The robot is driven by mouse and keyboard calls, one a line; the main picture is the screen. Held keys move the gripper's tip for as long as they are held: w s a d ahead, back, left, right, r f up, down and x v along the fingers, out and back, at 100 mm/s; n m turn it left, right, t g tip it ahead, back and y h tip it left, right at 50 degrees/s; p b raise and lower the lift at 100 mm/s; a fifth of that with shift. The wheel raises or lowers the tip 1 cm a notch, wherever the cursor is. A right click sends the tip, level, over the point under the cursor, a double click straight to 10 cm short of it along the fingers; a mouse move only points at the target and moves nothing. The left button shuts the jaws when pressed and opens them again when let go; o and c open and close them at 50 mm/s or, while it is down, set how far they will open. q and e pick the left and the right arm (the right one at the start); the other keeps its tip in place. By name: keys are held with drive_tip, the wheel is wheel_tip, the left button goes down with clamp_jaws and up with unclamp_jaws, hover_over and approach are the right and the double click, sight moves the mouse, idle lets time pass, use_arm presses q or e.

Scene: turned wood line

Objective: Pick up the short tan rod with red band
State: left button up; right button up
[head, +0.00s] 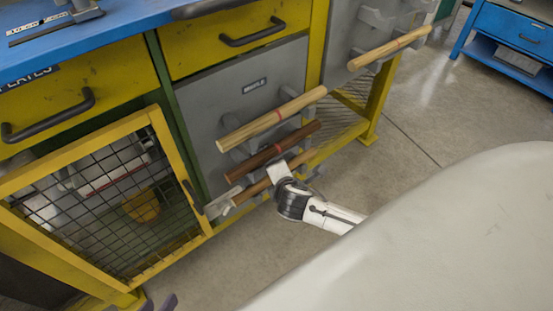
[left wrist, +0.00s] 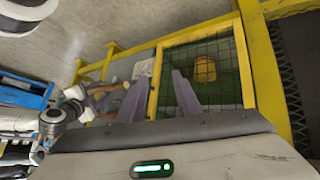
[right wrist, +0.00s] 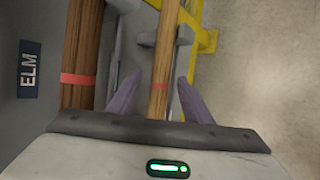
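The fingers are open, one on each side, with gaps to the rod. In the head view this appears to be the lowest rod (head: 250,190) on the rack; my right gripper (head: 279,173) covers part of it, hiding the band and the fingertips. My left gripper (left wrist: 160,88) is open and empty, facing the mesh door; its fingertips (head: 156,304) show at the bottom edge of the head view.
A dark brown rod (head: 272,150) and a longer tan rod (head: 270,118) lie just above on the grey rack panel (head: 215,95). Another tan rod (head: 390,48) is farther right. A yellow mesh door (head: 165,120) stands at left. Floor (head: 430,120) at right is clear.

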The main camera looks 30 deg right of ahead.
clamp_jaws()
